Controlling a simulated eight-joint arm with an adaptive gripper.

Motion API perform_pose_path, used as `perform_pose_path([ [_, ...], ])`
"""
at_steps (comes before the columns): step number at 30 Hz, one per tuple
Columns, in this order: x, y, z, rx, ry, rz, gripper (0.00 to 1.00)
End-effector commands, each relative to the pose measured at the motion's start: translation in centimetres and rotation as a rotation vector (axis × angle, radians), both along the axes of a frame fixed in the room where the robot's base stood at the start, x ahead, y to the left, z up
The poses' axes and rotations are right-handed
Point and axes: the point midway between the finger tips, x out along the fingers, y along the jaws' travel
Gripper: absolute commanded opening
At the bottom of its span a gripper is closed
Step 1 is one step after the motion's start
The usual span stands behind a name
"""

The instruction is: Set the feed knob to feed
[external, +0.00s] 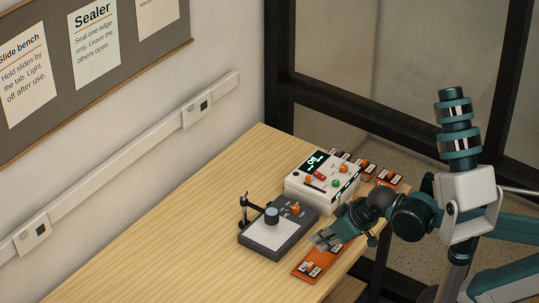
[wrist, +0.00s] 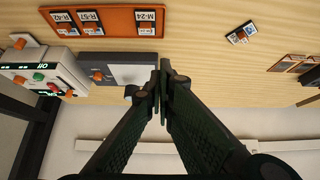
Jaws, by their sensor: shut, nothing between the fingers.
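A white control box (external: 321,190) with a lit display stands on the table and carries orange knobs, a red switch and a green button. In the wrist view the box (wrist: 33,66) is at the left edge.
An orange tray (external: 303,270) with labelled pieces lies beneath my gripper, near the table edge; it also shows in the wrist view (wrist: 117,17). Several orange-and-black labelled pieces (external: 389,178) lie behind the box.

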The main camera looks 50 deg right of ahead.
Motion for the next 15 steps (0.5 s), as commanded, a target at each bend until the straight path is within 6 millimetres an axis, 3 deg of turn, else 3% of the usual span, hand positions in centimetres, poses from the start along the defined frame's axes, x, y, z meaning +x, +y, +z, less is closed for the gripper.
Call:
perform_pose_path([
  [15,2.6,-1.2,2.8,-0.059,0.060,0.048,0.00],
])
